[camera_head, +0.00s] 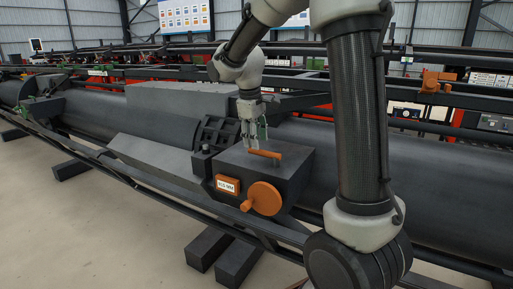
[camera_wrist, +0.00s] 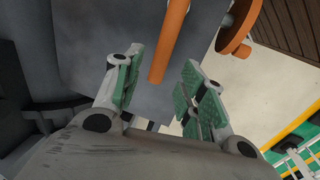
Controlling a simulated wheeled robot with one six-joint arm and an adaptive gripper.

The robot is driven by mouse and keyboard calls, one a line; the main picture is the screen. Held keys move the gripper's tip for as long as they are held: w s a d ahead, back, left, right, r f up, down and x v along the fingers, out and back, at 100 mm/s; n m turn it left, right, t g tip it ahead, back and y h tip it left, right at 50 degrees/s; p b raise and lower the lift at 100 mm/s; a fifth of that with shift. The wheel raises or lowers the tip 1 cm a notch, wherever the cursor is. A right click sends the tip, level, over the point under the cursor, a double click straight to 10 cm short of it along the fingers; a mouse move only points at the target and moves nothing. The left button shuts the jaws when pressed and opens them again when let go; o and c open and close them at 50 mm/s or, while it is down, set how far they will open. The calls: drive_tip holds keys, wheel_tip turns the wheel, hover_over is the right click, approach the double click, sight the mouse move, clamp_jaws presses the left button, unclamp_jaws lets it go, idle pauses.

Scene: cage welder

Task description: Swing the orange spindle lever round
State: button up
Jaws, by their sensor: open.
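The orange spindle lever (camera_head: 264,153) is a short bar on top of the dark housing (camera_head: 285,165) in the head view. In the wrist view the lever (camera_wrist: 169,42) runs from the top edge down, its near end lying in the gap between my fingers. My gripper (camera_head: 250,139) is open, pointing down just above and behind the lever. Its green-padded fingers show in the wrist view (camera_wrist: 160,80), one on each side of the lever's end. They look apart from the lever. I cannot tell the exact height between them.
An orange handwheel (camera_head: 265,198) with a small knob and an orange display box (camera_head: 227,185) are on the housing's front. The handwheel also shows in the wrist view (camera_wrist: 239,28). Long dark cylinders and rails run left and right. The floor (camera_head: 95,225) at front left is mostly clear.

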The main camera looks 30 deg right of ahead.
drive_tip(key=shift+w+d+f, duration=0.1)
drive_tip(key=shift+d+f, duration=0.1)
drive_tip(key=shift+f, duration=0.75)
drive_tip(key=shift+w+d+f, duration=0.1)
drive_tip(key=shift+d+f, duration=0.05)
drive_tip(key=shift+f, duration=0.8)
drive_tip(key=shift+c, duration=0.2)
clamp_jaws()
